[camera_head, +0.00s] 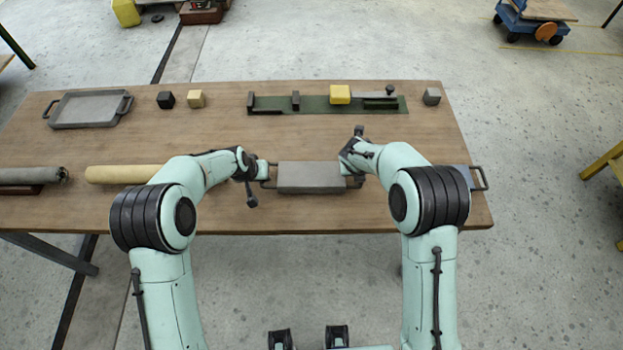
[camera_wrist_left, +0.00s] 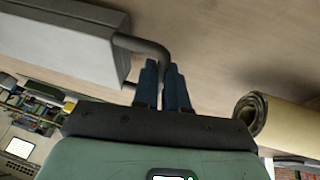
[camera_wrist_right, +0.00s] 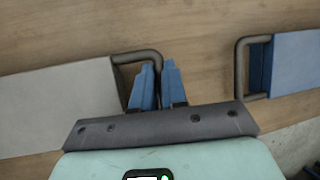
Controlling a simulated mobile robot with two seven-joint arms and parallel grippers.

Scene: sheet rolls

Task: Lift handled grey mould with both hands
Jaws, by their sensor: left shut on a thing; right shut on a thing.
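The grey mould (camera_head: 311,177) is a flat-topped block with a dark handle at each end, near the front middle of the wooden table. It also shows in the left wrist view (camera_wrist_left: 70,40) and the right wrist view (camera_wrist_right: 60,108). My left gripper (camera_head: 264,172) is shut on its left handle; in the left wrist view the blue fingers (camera_wrist_left: 165,85) close around the dark bar. My right gripper (camera_head: 350,170) is shut on its right handle, with its fingers (camera_wrist_right: 160,85) at the bar in the right wrist view. Whether the mould touches the table is unclear.
A blue handled mould (camera_head: 462,178) lies right, partly behind my right arm. A tan roll (camera_head: 120,174) and a grey roll (camera_head: 30,176) lie left. Behind are a grey tray (camera_head: 85,109), small cubes (camera_head: 196,98) and a green board (camera_head: 320,108) bearing a yellow block (camera_head: 340,94).

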